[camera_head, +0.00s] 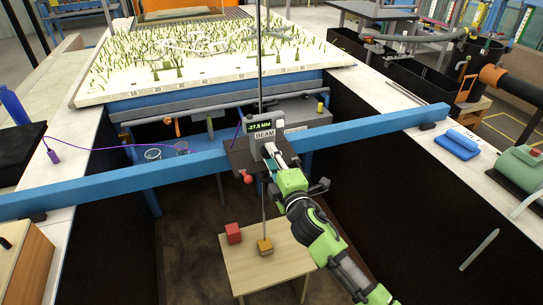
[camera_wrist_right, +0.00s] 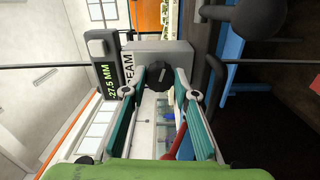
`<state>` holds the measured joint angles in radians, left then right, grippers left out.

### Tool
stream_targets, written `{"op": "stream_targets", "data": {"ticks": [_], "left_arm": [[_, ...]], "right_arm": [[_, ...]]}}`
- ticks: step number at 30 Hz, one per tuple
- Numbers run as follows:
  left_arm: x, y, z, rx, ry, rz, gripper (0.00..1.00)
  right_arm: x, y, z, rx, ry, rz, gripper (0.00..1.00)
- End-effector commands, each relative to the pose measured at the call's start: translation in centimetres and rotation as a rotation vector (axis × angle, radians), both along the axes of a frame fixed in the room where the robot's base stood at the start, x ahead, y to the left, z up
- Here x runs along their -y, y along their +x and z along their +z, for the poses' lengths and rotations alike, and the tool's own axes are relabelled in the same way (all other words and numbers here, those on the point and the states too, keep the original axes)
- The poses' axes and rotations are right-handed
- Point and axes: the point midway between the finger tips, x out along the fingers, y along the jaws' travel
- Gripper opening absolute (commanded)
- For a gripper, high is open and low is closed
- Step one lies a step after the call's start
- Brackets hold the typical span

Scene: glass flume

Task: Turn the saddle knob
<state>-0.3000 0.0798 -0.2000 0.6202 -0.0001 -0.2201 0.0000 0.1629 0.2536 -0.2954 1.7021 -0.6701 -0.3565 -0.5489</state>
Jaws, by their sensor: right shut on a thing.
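The saddle (camera_head: 293,117) is a grey block on the blue beam, marked BEAM, with a dark display (camera_head: 259,127) reading -27.5 MM. It also shows in the wrist view as a grey block (camera_wrist_right: 175,52). My right gripper (camera_head: 270,151) reaches up to the saddle's front face. In the wrist view its two fingers (camera_wrist_right: 160,78) are on either side of a dark round knob (camera_wrist_right: 158,77) and shut on it. In the head view the gripper hides this knob. My left gripper is not in view.
A blue beam (camera_head: 385,123) spans the flume. A thin vertical rod (camera_head: 260,55) passes the saddle. A red ball knob (camera_head: 247,177) hangs left of the gripper. Below, a small wooden table (camera_head: 245,272) carries a red cube (camera_head: 233,233) and an orange block (camera_head: 265,247).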

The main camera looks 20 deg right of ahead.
Motion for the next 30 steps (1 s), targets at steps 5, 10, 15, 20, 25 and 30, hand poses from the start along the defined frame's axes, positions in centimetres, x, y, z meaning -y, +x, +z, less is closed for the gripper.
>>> {"op": "stream_targets", "data": {"ticks": [5,10,15,20,25,30], "left_arm": [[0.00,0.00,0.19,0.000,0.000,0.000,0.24],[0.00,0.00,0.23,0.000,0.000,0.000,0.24],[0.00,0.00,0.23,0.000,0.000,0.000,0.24],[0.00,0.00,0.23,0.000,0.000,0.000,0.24],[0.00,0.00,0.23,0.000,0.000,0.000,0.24],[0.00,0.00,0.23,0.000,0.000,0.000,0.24]], "right_arm": [[-0.05,0.02,0.11,0.003,-0.063,0.001,0.05],[-0.05,0.01,0.09,0.004,-0.088,0.001,0.05],[-0.05,0.01,0.08,0.004,-0.095,0.001,0.05],[-0.05,0.01,0.07,0.004,-0.094,0.001,0.05],[-0.05,0.01,0.07,0.004,-0.094,0.001,0.43],[-0.05,0.01,0.05,0.004,-0.093,0.001,0.43]]}}
